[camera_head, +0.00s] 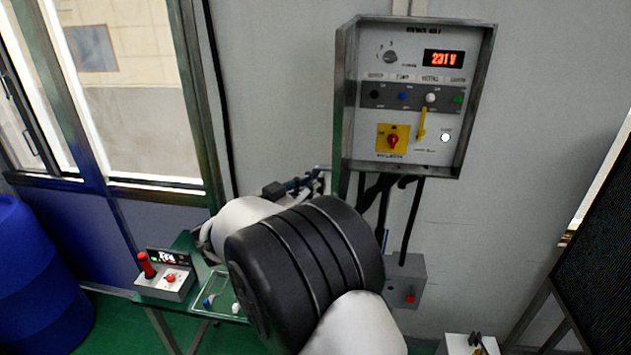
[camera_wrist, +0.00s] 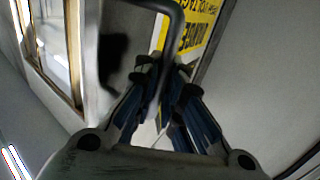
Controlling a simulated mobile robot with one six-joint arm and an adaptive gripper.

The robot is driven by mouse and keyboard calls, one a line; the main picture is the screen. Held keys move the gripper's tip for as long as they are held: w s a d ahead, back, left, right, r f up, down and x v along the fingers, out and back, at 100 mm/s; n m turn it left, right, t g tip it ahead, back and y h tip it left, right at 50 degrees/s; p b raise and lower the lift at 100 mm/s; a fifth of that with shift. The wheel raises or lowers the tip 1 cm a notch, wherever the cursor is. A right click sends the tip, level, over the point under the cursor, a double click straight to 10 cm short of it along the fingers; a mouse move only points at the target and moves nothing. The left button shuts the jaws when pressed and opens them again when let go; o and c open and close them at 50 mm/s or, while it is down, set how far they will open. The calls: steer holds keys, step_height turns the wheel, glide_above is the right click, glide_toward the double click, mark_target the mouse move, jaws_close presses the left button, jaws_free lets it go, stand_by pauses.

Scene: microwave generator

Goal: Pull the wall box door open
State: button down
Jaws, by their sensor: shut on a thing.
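The grey wall box (camera_head: 485,100) hangs on the wall in the head view, its inner panel with a red "231 V" display exposed. Its door (camera_head: 345,100) shows nearly edge-on at the box's left side, standing open. In the wrist view a yellow warning sign (camera_wrist: 202,28) is on the door, beside a dark bent handle (camera_wrist: 178,25). My gripper (camera_wrist: 168,78) is shut on this handle, its blue-grey fingers on both sides of it. In the head view my gripper (camera_head: 312,183) is small, left of and below the box, and partly hidden behind my arm.
A green table (camera_head: 160,312) at lower left bears a control box with a red-topped lever (camera_head: 165,275). A blue barrel (camera_head: 40,285) stands far left. A small grey box (camera_head: 408,280) is on the wall below. A window (camera_head: 130,90) is left of the door.

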steer(key=shift+f, duration=0.1)
steer(key=c, duration=1.8)
jaws_free()
steer(key=shift+s, duration=0.2)
steer(key=shift+c, duration=0.2)
steer(key=shift+o, duration=0.7)
steer(key=shift+w, duration=0.1)
steer(key=v, duration=1.2)
